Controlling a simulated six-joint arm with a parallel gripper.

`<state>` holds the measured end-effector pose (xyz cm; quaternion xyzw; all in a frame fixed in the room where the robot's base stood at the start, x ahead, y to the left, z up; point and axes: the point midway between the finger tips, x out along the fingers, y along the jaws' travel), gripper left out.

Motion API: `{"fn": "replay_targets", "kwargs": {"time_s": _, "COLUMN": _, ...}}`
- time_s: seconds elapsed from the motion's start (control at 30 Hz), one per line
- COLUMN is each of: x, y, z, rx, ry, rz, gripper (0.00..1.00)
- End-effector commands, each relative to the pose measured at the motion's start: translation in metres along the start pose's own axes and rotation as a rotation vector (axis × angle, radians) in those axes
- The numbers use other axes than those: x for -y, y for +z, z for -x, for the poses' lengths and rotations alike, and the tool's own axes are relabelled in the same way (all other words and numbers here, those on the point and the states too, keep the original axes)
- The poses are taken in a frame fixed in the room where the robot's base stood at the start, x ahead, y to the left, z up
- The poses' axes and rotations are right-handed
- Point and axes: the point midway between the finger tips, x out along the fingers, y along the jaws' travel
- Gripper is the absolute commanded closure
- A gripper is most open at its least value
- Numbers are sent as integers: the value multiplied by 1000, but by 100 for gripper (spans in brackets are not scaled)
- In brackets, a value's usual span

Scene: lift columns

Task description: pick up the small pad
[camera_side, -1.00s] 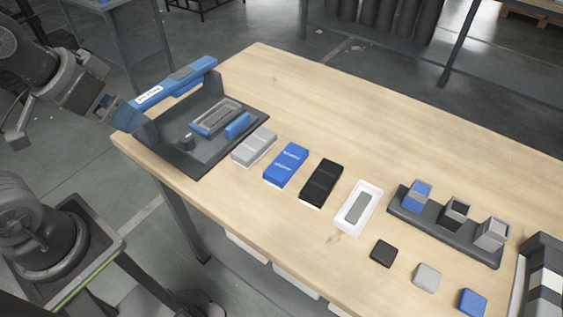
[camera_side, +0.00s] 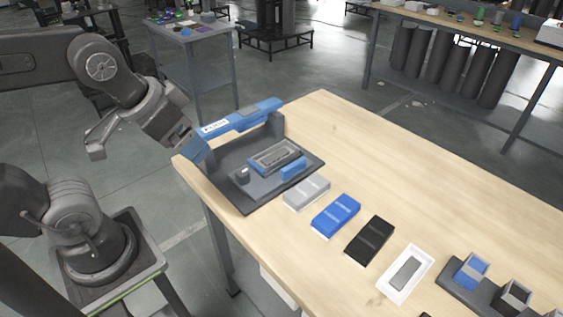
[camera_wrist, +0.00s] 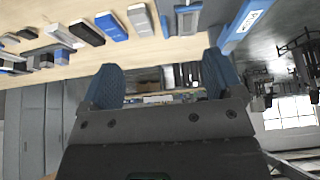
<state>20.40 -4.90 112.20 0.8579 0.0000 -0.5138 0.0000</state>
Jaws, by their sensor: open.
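My gripper (camera_side: 190,142) is open and empty at the table's left end, by the blue lever of the dark fixture. In the wrist view its two blue fingers stand wide apart, with nothing between them (camera_wrist: 160,75). A small dark square pad (camera_side: 427,314) barely shows at the bottom edge of the side view. Small pads also show tiny at the far left of the wrist view, a dark one (camera_wrist: 28,33) and a paler one (camera_wrist: 10,39). My gripper is far from them. Which pad is meant, I cannot tell.
The dark fixture (camera_side: 235,200) carries a framed tray (camera_side: 272,156) and a small blue block (camera_side: 293,168). Grey (camera_side: 306,193), blue (camera_side: 336,214) and black (camera_side: 370,240) blocks lie beside it, then a white tray (camera_side: 388,292) and a rack (camera_side: 455,290). The table's back is clear.

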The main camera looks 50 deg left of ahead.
Motion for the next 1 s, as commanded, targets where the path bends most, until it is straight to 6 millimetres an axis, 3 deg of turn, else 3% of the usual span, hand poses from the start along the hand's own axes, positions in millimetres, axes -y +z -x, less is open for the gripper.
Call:
{"fn": "replay_targets", "kwargs": {"time_s": 0.33, "x": -2, "y": -7, "z": 0, "rx": 14, "ry": 5, "rz": 1, "gripper": 13}}
{"fn": "replay_targets", "kwargs": {"time_s": 0.57, "x": -24, "y": -61, "z": -12, "rx": 124, "ry": 32, "rz": 12, "gripper": 13}}
{"fn": "replay_targets", "kwargs": {"time_s": 0.77, "x": -60, "y": -114, "z": -48, "rx": 242, "ry": 42, "rz": 24, "gripper": 13}}
{"fn": "replay_targets", "kwargs": {"time_s": 1.0, "x": -116, "y": -154, "z": -116, "rx": 381, "ry": 26, "rz": 34, "gripper": 13}}
